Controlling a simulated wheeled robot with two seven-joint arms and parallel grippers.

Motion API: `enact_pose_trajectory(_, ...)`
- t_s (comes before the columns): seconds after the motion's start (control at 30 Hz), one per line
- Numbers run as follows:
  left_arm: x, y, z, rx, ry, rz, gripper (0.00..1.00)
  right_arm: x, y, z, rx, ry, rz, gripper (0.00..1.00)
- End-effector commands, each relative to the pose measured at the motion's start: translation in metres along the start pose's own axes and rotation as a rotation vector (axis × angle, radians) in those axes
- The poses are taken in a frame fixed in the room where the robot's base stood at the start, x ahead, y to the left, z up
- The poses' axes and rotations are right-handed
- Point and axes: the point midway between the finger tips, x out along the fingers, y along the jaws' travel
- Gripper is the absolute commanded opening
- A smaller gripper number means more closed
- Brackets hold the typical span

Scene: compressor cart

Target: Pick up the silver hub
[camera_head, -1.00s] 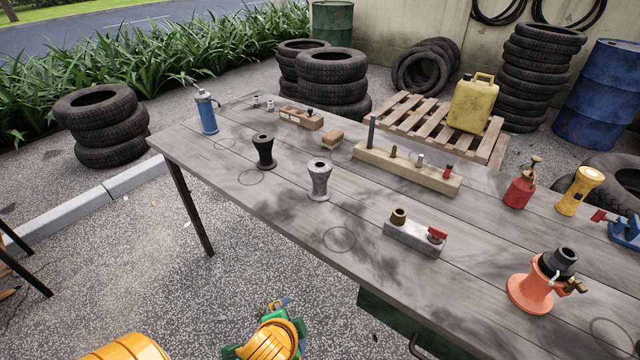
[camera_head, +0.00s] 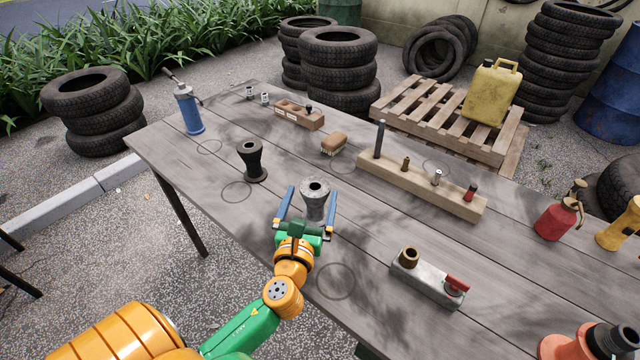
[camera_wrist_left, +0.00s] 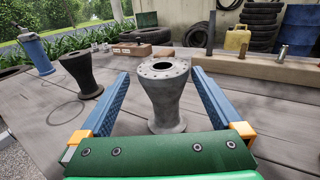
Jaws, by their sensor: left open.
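The silver hub (camera_head: 315,199) stands upright on the wooden table, a grey waisted piece with a dark hole in its top flange. My left gripper (camera_head: 307,207) is open, with one blue finger on each side of the hub. In the left wrist view the hub (camera_wrist_left: 165,95) stands between the spread fingers (camera_wrist_left: 162,100), with gaps visible on both sides. The hub's lower part is partly hidden by the gripper in the head view. My right gripper is not in view.
A black hub (camera_head: 251,161) stands to the left of the silver one. A blue bottle-shaped tool (camera_head: 188,110) is at the far left. A wooden block with pegs (camera_head: 428,188) lies behind, and a grey block with a red lever (camera_head: 428,279) lies to the right.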

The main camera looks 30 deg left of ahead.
Motion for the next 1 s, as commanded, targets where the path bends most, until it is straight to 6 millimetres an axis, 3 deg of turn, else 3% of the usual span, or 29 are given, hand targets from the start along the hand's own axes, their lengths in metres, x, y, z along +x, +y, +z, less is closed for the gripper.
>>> enact_pose_trajectory(0.4,0.067,-0.004,-0.004,0.0,-0.001,0.002,1.0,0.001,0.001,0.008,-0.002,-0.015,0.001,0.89)
enact_pose_trajectory(0.63,0.069,-0.004,-0.004,-0.001,0.001,0.001,1.0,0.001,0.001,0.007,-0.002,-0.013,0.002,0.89)
enact_pose_trajectory(1.0,0.069,-0.004,-0.004,-0.002,0.001,0.002,0.0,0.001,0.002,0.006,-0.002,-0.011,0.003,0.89)
